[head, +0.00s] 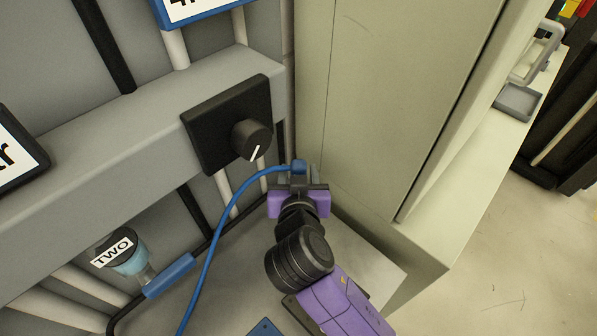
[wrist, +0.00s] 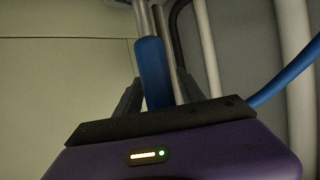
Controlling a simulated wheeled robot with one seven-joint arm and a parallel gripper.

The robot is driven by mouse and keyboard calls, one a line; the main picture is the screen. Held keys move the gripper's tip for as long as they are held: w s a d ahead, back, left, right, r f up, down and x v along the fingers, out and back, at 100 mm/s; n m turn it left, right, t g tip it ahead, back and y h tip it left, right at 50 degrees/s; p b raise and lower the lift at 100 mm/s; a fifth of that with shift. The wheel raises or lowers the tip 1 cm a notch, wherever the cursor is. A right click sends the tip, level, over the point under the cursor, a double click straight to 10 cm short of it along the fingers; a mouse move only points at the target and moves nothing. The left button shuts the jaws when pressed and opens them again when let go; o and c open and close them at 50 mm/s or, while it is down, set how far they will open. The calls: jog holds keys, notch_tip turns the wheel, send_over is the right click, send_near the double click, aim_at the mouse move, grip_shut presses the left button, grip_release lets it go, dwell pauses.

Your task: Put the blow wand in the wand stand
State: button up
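The blow wand is a blue-handled piece (head: 299,168) at the far end of my arm in the head view. A blue hose curves away from it to the lower left. In the wrist view its blue handle (wrist: 152,68) stands between my two dark fingers. My gripper (head: 297,181) appears shut on the handle, beside the pale cabinet and the grey machine frame; its fingers also show in the wrist view (wrist: 157,85). The wand's lower part is hidden behind my gripper. I cannot make out the wand stand for certain in either view.
A black plate with a round knob (head: 252,139) sits on the grey beam, left of and above my gripper. A bottle labelled TWO (head: 128,258) and a blue cylinder (head: 170,275) are at lower left. The pale cabinet (head: 385,100) closes off the right.

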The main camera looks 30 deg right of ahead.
jog(key=shift+r, duration=0.1)
jog(key=b+v, duration=0.1)
jog(key=v, duration=1.1)
jog(key=shift+b, duration=0.35)
jog(key=shift+a, duration=0.1)
jog(key=s+f+n+y, duration=0.2)
jog(key=s+f, duration=0.1)
jog(key=s+d+f+n+y, duration=0.1)
jog(key=s+f+n+y, duration=0.1)
jog(key=s+f, duration=0.2)
jog(key=s+d+f+n+y, duration=0.1)
jog(key=s+f+n, duration=0.2)
jog(key=f, duration=0.1)
jog(key=shift+s+d+f+t+y, duration=0.15)
jog(key=shift+s+f+t+y, duration=0.15)
jog(key=shift+y, duration=0.1)
jog(key=s+d+r+t, duration=0.1)
jog(key=s+r, duration=0.2)
jog(key=s, duration=0.4)
jog(key=s+d+r+m+t, duration=0.1)
jog(key=s+r, duration=0.1)
jog(key=s, duration=0.5)
jog(key=shift+s+d+r+m, duration=0.25)
jog(key=shift+d+r+m, duration=0.05)
jog(key=shift+r, duration=0.1)
